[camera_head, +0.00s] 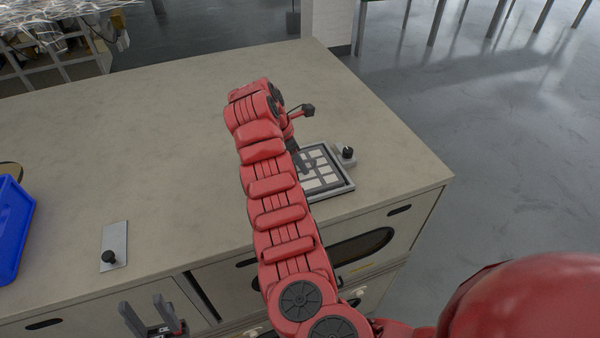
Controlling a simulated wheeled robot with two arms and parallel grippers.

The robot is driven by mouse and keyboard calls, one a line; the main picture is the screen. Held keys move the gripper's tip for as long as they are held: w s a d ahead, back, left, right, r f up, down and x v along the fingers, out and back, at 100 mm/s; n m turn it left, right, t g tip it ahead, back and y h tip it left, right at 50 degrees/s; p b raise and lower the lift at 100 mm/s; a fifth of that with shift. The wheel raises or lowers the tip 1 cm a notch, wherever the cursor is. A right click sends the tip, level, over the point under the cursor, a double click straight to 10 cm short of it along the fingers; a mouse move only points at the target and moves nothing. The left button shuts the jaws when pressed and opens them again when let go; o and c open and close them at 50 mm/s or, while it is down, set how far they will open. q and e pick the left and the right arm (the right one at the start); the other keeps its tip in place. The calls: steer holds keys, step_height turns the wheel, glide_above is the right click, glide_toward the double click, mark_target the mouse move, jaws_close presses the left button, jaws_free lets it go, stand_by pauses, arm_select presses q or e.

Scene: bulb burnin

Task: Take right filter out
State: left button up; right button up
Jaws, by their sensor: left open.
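A dark-framed panel (340,187) with pale square tiles lies near the right end of the counter. I cannot make out a separate part that is clearly the right filter. My right arm reaches across the counter, and its gripper (297,157) points down at the panel's left side. The arm hides much of that gripper and the panel's left part, so its jaws and any contact are unclear. My left gripper (148,312) is open and empty at the bottom left, in front of the counter's drawers and away from the panel.
A black knob on a grey base (347,153) sits beside the panel. A metal plate with a black knob (109,257) lies at the counter's left front. A blue bin (14,225) stands at the left edge. The counter's (160,130) back left is mostly clear.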

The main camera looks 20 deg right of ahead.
steer(key=shift+a, duration=0.2)
jaws_close()
steer(key=shift+d, duration=0.15)
stand_by(0.7)
